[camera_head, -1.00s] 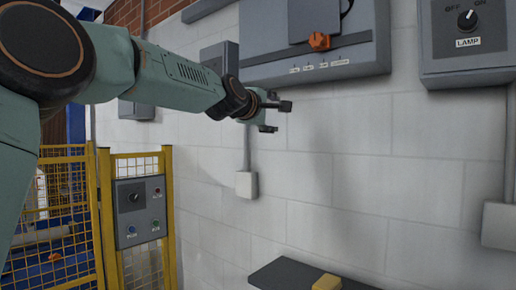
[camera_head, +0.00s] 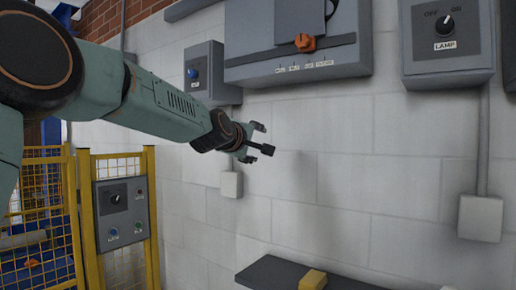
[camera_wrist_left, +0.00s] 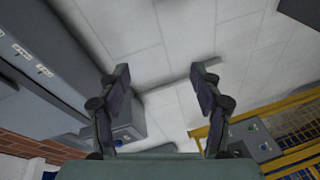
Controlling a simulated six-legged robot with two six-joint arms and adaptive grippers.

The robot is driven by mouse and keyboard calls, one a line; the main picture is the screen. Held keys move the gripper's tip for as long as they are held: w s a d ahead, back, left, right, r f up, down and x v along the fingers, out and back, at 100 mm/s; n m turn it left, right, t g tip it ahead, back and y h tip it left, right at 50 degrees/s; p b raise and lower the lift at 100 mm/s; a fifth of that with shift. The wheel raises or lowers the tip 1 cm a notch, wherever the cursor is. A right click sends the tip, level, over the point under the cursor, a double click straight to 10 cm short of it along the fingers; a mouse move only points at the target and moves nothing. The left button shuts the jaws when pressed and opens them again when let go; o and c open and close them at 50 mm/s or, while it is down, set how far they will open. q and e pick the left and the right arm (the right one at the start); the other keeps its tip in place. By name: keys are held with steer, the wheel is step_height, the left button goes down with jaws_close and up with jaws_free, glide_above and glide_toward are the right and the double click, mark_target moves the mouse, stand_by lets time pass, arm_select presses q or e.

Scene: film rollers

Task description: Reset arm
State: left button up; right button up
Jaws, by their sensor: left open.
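My left gripper (camera_head: 264,138) is at the end of my green left arm, which comes in from the left in the head view. It is open and empty, in front of the white block wall, below the grey wall panel with the orange slider knob (camera_head: 305,42). In the left wrist view the two fingers (camera_wrist_left: 160,85) stand apart with only wall between them. My right gripper is in neither view.
A grey box with a blue knob (camera_head: 193,73) and a lamp switch box (camera_head: 447,45) hang on the wall. A yellow fence (camera_head: 88,215) carries a control box (camera_head: 124,213) at left. A dark shelf (camera_head: 270,272) with a yellow block (camera_head: 313,280) is low down. The wall's middle is clear.

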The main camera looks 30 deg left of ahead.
arm_select(q)
steer(key=s+d+f+m+g+b, duration=0.1)
steer(key=s+d+f+m+g, duration=0.2)
steer(key=f, duration=1.2)
steer(key=s+d+f+m+g+h+b, duration=0.1)
steer(key=s+d+f+m+b, duration=0.3)
steer(key=f, duration=1.1)
steer(key=s+d+f+m+g+p, duration=0.15)
steer(key=s+f+m, duration=0.4)
steer(key=f, duration=0.95)
steer(key=s+d+f+m+g+b, duration=0.25)
steer(key=s+f+g, duration=0.25)
steer(key=s+f, duration=1.05)
steer(key=s+f+g+b, duration=0.1)
steer(key=s+f, duration=0.3)
steer(key=s, duration=0.4)
steer(key=s+d+f+g+b, duration=0.1)
steer(key=s+f+g+b, duration=0.1)
steer(key=s+f, duration=0.3)
steer(key=s+d+f+g+b, duration=0.1)
steer(key=s+f+g, duration=0.2)
steer(key=s, duration=0.8)
step_height(320, 180, down, 2)
steer(key=shift+s+f, duration=0.25)
steer(key=shift+s, duration=0.15)
